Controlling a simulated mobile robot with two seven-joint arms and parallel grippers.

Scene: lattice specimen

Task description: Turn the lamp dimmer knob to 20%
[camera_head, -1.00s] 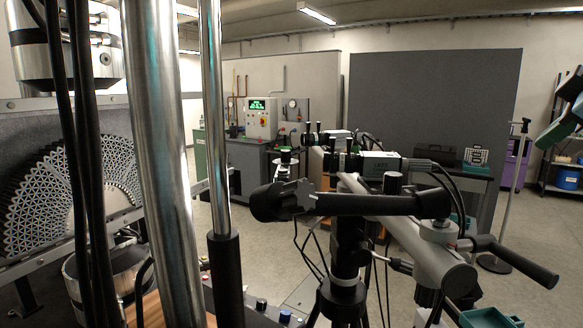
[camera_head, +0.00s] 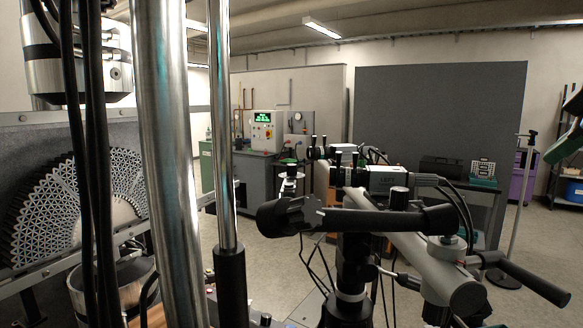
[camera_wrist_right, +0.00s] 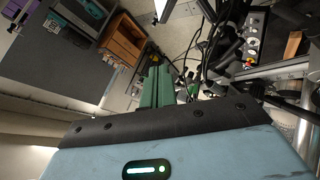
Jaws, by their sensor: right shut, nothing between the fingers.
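My right gripper shows as green fingers at the right edge of the head view (camera_head: 566,143), raised in the air. In the right wrist view its green fingers (camera_wrist_right: 157,88) are shut with nothing between them. A dark control box with several silver knobs (camera_wrist_right: 252,42) shows at the upper right of that view, apart from the fingers. I cannot tell which knob is the lamp dimmer, and its setting is too small to read. In the head view, only small knob tops (camera_head: 265,319) show at the bottom edge. My left gripper is not in view.
A steel column (camera_head: 165,150) and thin rod stand in front at left, beside a lattice specimen (camera_head: 75,205). A black-handled stand (camera_head: 375,220) fills the centre right. A wooden cabinet (camera_wrist_right: 122,42) shows in the wrist view. Open floor (camera_head: 265,235) lies behind.

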